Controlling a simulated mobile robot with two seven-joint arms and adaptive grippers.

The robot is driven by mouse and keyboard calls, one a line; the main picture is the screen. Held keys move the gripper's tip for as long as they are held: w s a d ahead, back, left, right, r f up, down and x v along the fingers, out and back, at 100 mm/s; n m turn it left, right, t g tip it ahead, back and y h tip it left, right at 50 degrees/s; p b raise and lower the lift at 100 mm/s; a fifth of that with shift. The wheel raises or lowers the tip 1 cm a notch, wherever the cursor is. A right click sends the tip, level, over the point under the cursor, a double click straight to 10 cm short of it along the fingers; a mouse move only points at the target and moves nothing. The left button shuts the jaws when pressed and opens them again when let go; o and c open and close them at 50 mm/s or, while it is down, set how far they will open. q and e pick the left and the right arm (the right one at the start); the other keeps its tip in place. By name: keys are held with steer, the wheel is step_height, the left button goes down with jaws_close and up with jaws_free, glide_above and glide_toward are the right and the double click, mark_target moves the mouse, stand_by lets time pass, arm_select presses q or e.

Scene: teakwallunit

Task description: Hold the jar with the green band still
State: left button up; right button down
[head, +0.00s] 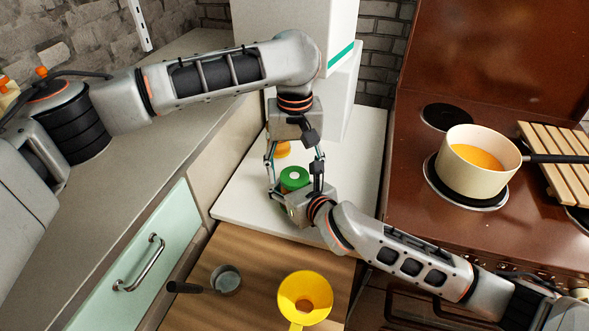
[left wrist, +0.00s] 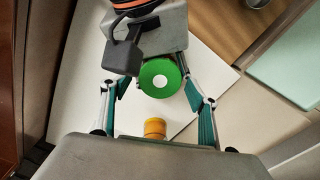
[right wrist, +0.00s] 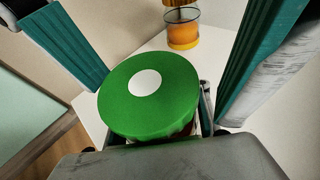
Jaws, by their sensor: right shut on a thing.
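The jar with the green band (head: 294,174) stands upright on the white worktop; its green top has a white dot. It also shows in the left wrist view (left wrist: 160,78) and large in the right wrist view (right wrist: 150,95). My right gripper (head: 296,188) is shut on this jar from the front, and its palm hides the lower part. My left gripper (head: 295,158) comes down from above, its fingers spread wide on either side of the jar's top. It looks open; whether a finger touches the jar cannot be told.
An orange-banded jar (right wrist: 183,35) stands just behind the green one. A pot of orange liquid (head: 478,165) is on the stove at right. A white box-like unit stands behind.

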steer(key=shift+r, duration=0.1)
arm_select(q)
steer(key=shift+r, duration=2.25)
steer(key=shift+r, duration=0.1)
steer(key=shift+c, duration=0.4)
step_height(320, 180, up, 3)
steer(key=shift+r, duration=0.2)
steer(key=shift+f, duration=0.15)
steer(key=shift+f, duration=3.9)
